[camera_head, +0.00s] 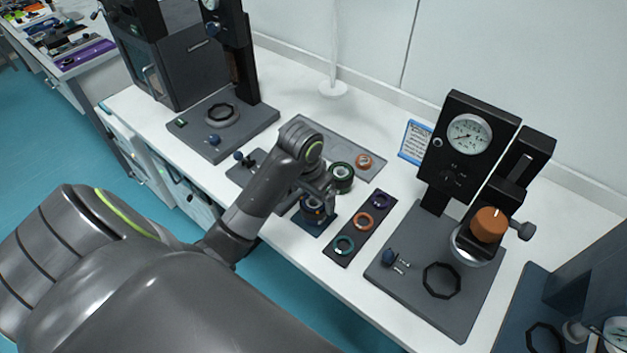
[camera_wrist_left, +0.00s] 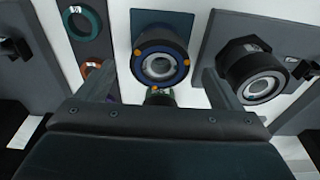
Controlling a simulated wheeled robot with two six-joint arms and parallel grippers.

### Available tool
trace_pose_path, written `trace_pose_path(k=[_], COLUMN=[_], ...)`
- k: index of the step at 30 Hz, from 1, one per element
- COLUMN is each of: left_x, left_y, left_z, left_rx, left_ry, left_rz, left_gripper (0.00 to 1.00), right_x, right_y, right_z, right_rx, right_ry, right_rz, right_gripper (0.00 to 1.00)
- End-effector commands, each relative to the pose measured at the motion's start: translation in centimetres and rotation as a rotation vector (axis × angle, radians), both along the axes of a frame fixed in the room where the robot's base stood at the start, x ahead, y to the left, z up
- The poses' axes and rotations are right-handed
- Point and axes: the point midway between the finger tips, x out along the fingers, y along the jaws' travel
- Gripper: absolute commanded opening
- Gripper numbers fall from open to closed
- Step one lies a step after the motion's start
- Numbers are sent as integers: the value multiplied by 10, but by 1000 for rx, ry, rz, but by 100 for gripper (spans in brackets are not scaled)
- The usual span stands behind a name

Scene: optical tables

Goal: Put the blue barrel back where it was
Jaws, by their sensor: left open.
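A dark barrel with a blue ring and orange dots (camera_wrist_left: 160,58) stands upright on a small blue plate (camera_wrist_left: 178,19) in the left wrist view. In the head view the barrel (camera_head: 314,211) is partly hidden by my left gripper, and the blue plate (camera_head: 316,228) shows at the table's front edge. My left gripper (camera_head: 322,187) is open above the barrel. Its two fingers (camera_wrist_left: 158,80) are spread wide in the wrist view, with the barrel between and beyond them. My right gripper is not in view.
A black strip (camera_head: 339,253) with teal, orange and purple rings lies beside the plate. A black barrel (camera_wrist_left: 255,72) stands on a grey plate. A gauge press (camera_head: 468,133) stands right.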

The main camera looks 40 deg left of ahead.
Motion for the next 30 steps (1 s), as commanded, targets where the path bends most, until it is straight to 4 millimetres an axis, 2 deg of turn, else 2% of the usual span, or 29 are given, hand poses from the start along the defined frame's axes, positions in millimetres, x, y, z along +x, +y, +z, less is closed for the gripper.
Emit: trace_pose_path(k=[1,12,19,30], left_x=[-1,-8,-10,-10], left_y=[0,1,1,1], left_z=[18,56,65,65], left_rx=[1,-1,-1,-1], left_ry=[-2,1,0,0], left_rz=[-1,1,1,1], left_gripper=[87,87,87,87], right_x=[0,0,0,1], right_y=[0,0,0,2], right_z=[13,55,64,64], right_rx=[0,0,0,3], right_ry=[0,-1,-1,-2], right_rz=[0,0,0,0], right_gripper=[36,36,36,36])
